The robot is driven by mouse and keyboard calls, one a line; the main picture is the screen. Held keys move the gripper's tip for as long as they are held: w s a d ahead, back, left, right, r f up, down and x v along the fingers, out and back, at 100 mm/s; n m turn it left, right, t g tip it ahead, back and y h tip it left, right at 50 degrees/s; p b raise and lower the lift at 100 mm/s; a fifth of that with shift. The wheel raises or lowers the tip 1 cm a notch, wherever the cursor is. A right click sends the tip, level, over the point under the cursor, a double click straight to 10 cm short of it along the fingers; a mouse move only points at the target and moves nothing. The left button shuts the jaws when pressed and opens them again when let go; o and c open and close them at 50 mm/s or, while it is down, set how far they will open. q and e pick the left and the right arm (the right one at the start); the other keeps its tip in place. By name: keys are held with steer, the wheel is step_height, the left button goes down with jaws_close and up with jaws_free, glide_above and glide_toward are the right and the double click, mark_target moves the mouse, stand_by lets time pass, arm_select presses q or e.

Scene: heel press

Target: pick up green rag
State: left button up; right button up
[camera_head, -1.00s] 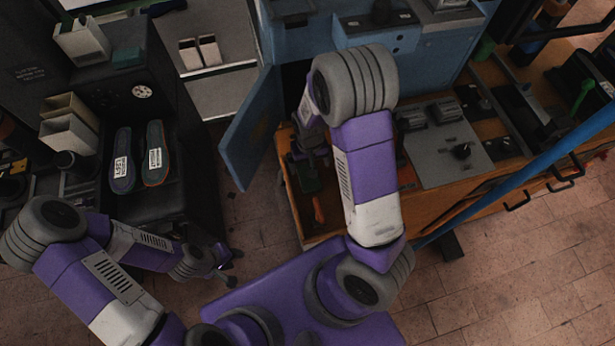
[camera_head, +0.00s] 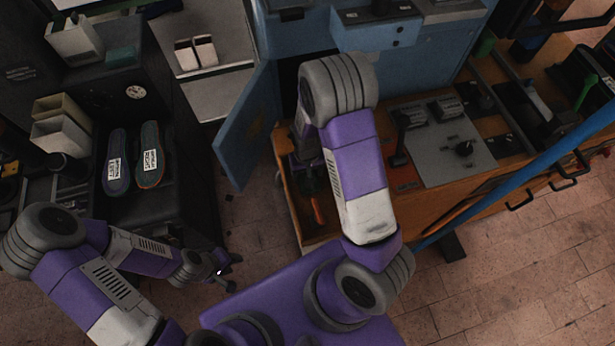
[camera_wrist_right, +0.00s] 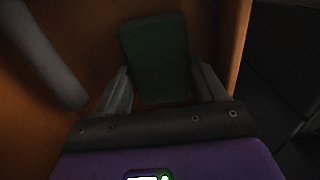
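The green rag (camera_wrist_right: 158,55) shows in the right wrist view as a dark green rectangular piece inside an orange-brown drawer. My right gripper (camera_wrist_right: 162,78) is open, with one finger on each side of the rag's near end. Whether the fingers touch it cannot be told. In the head view the right gripper is over the open drawer (camera_head: 316,240), largely hidden by my arm, and the rag cannot be made out. My left gripper (camera_head: 230,273) is open and empty, low at the left over the floor.
An orange-red handled tool (camera_head: 317,209) lies in the drawer. An open blue cabinet door (camera_head: 245,130) stands left of the drawer. Two insoles (camera_head: 150,155) lie on the black unit at left. A grey control panel (camera_head: 450,152) is on the wooden bench.

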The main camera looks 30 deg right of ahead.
steer(key=c, duration=0.4)
steer(key=shift+o, duration=0.2)
step_height(320, 180, up, 10)
steer(key=p, duration=0.3)
steer(key=shift+p, duration=0.4)
